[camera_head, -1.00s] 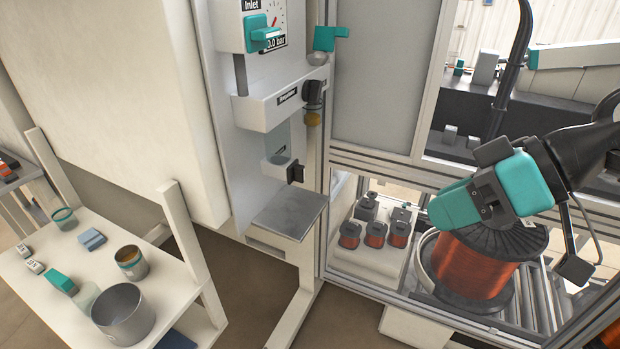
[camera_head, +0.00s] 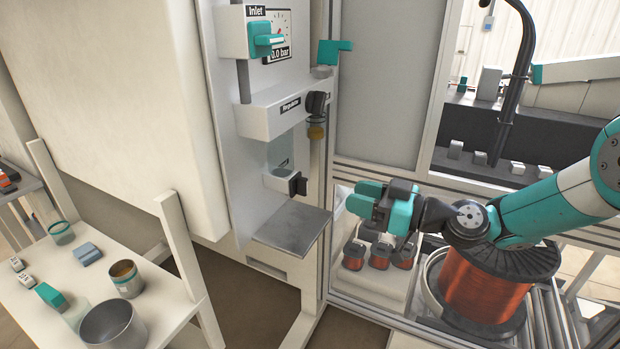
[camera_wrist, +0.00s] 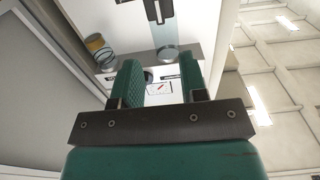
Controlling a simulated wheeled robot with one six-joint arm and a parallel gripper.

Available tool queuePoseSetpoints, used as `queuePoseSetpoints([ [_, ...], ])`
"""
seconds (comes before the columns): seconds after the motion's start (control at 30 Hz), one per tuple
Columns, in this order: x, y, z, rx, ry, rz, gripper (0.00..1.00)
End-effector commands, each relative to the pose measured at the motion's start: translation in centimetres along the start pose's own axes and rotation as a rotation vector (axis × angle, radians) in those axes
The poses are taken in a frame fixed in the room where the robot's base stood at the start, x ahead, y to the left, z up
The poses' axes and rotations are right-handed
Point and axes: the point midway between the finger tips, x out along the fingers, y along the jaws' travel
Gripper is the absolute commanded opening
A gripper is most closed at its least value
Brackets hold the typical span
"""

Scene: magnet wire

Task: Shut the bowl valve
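The bowl valve (camera_head: 298,184), with a black handle, sits on the white block under the clear bowl (camera_head: 283,150) on the wall panel. A black handle, probably the bowl valve (camera_wrist: 158,10), shows at the top edge of the wrist view. My gripper (camera_head: 360,197) is to the right of the valve and apart from it, its teal fingers toward the left. In the wrist view, the fingers of my gripper (camera_wrist: 160,85) stand apart with nothing held between them.
Above the bowl are the black regulator knob (camera_head: 316,104), the teal inlet handle (camera_head: 268,40) and a gauge reading 0.0 bar (camera_head: 281,54). A grey shelf (camera_head: 293,229) juts out below the valve. Copper spools (camera_head: 379,256) stand below my gripper. A frame post (camera_head: 326,170) stands between gripper and panel.

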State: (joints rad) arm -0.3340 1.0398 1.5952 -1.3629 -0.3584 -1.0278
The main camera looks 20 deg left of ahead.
Motion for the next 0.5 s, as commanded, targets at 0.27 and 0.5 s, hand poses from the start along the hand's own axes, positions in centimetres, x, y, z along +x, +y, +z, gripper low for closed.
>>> queuePoseSetpoints([
  [0.27, 6.4, -0.1, -0.2, -0.002, 0.0, -0.004, 0.39],
  [0.5, 9.8, -0.1, 0.0, 0.0, -0.001, -0.002, 0.39],
])
